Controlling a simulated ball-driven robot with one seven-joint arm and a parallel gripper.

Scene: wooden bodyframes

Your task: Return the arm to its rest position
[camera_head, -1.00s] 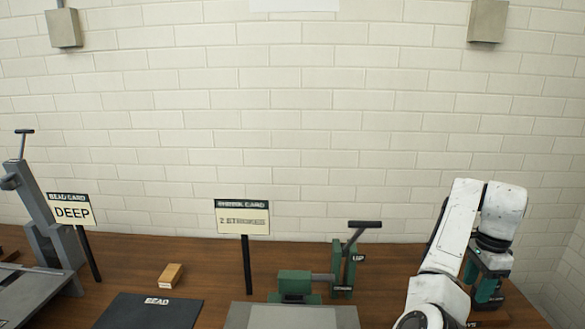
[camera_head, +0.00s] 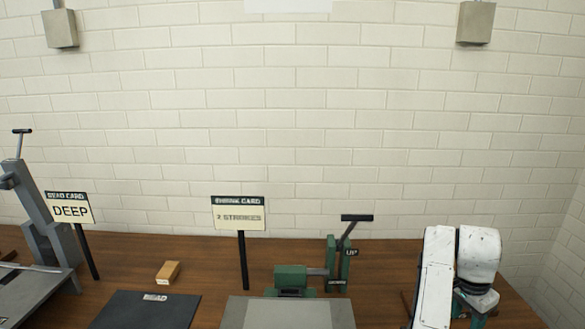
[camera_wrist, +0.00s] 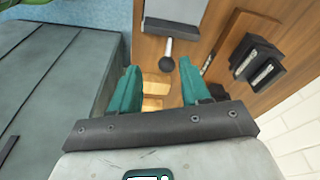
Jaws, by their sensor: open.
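My arm's white links are folded at the right of the head view. My gripper shows from behind in the wrist view (camera_wrist: 157,85); its two teal fingers are spread apart with nothing between them. Wooden bench top and light wooden pieces (camera_wrist: 153,95) show below and beyond the fingers. In the head view the fingertips are hidden, and only a teal part of the gripper shows below the arm.
A green shrinker tool (camera_head: 310,278) with a black handle stands left of my arm. A "2 STROKES" card (camera_head: 239,214), a "DEEP" card (camera_head: 70,210), a wooden block (camera_head: 168,272), a dark BEAD mat (camera_head: 145,311) and a grey machine (camera_head: 45,235) stand further left.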

